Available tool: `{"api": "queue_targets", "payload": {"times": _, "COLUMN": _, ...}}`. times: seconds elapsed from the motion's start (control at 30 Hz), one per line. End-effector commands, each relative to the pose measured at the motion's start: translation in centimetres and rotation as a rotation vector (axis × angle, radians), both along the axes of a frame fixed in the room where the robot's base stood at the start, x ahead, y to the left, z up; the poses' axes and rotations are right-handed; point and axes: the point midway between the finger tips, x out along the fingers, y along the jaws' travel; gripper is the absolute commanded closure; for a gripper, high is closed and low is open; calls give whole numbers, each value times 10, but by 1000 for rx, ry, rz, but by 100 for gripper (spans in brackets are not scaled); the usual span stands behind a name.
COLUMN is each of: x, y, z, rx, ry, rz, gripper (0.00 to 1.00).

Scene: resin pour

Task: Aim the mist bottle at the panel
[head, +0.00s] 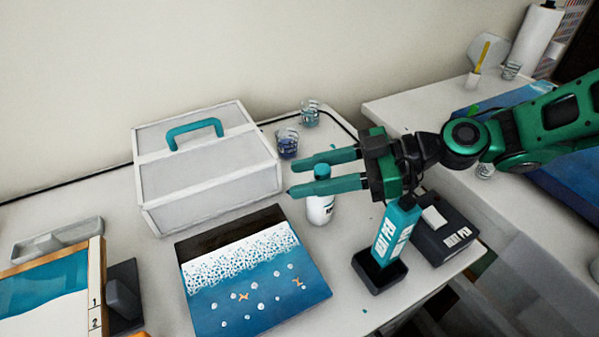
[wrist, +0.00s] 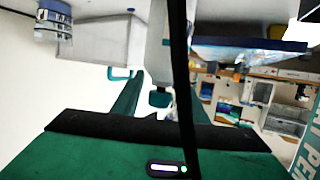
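A white bottle with a teal top (head: 321,208), likely the mist bottle, stands upright on the table. My gripper (head: 291,181) is open, its two green fingers apart and reaching left at the height of the bottle's top. The near finger crosses in front of the bottle, hiding its neck. The bottle also shows upside down in the wrist view (wrist: 157,45), in line with the gap between the fingers; I see no grip on it. The panel (head: 258,285), a blue board with white foam and small orange shapes, lies flat to the front left of the bottle.
A white case with a teal handle (head: 180,195) stands behind the panel. Cups (head: 287,146) stand behind the bottle. A teal heat pen box (head: 397,230) stands in a dark holder below my gripper, beside a black box (head: 445,240). A framed board (head: 50,295) lies at left.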

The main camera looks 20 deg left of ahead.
Motion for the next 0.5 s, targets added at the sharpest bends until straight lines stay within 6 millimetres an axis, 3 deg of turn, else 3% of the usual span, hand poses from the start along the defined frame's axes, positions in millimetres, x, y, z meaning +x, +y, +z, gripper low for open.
{"api": "queue_targets", "payload": {"times": 0.3, "x": 25, "y": -56, "z": 19, "rx": 1, "ry": -1, "rz": -5, "gripper": 61}}
{"api": "queue_targets", "payload": {"times": 0.5, "x": 35, "y": -81, "z": 27, "rx": 0, "ry": -1, "rz": -3, "gripper": 61}}
